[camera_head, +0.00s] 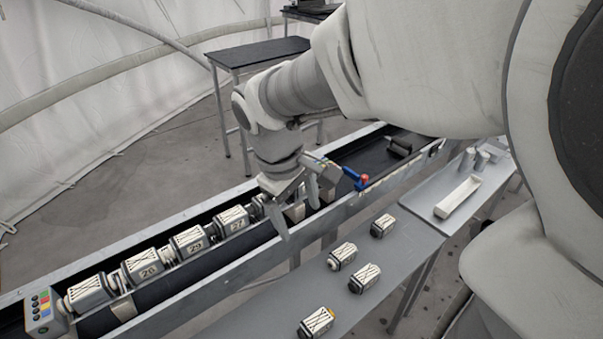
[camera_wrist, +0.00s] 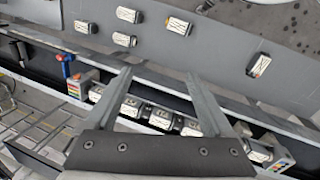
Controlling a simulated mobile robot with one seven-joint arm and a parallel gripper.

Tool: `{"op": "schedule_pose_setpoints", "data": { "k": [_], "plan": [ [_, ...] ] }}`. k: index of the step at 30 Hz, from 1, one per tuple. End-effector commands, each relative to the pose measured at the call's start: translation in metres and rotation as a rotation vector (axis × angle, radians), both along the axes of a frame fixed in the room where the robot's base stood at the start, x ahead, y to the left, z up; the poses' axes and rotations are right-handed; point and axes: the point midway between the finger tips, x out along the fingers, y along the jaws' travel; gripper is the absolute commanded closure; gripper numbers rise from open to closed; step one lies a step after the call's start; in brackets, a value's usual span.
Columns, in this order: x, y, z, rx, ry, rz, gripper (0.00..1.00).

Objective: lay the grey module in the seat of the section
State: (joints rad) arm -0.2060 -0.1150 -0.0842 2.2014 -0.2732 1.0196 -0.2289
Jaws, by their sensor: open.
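The section (camera_head: 225,272) is a long trough with a row of numbered pale modules (camera_head: 190,240) in it; the row also shows in the wrist view (camera_wrist: 131,107). My gripper (camera_head: 298,218) is over the trough near the right end of this row. In the wrist view my gripper's fingers (camera_wrist: 159,74) stand wide apart with nothing held between them. Several loose pale modules with dark ends lie on the bench, one of them nearest my gripper (camera_head: 342,256); I cannot tell which is the grey one. My gripper hides part of the row, and I cannot make out an empty seat.
The grey bench (camera_head: 270,312) runs along the trough's near side. A blue lever with a red part (camera_head: 357,180) stands at the trough's right; a block with coloured buttons (camera_head: 43,311) ends its left. A white tray (camera_head: 458,197) lies at right. A dark table (camera_head: 258,52) stands behind.

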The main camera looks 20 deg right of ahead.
Motion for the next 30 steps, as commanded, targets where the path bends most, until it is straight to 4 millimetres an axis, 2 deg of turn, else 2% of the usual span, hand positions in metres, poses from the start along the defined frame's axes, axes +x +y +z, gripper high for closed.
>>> {"op": "schedule_pose_setpoints", "data": {
  "k": [1,3,9,13,18,30],
  "plan": [
    [-0.015,0.003,0.053,0.065,-0.19,-0.039,0.13],
    [-0.032,0.003,0.057,0.122,-0.245,-0.114,0.13],
    [-0.073,0.008,0.06,0.259,-0.375,-0.303,0.13],
    [-0.087,0.011,0.058,0.314,-0.429,-0.381,0.13],
    [-0.094,0.013,0.057,0.344,-0.456,-0.422,0.13],
    [-0.094,0.013,0.057,0.345,-0.456,-0.422,0.13]
  ]
}}
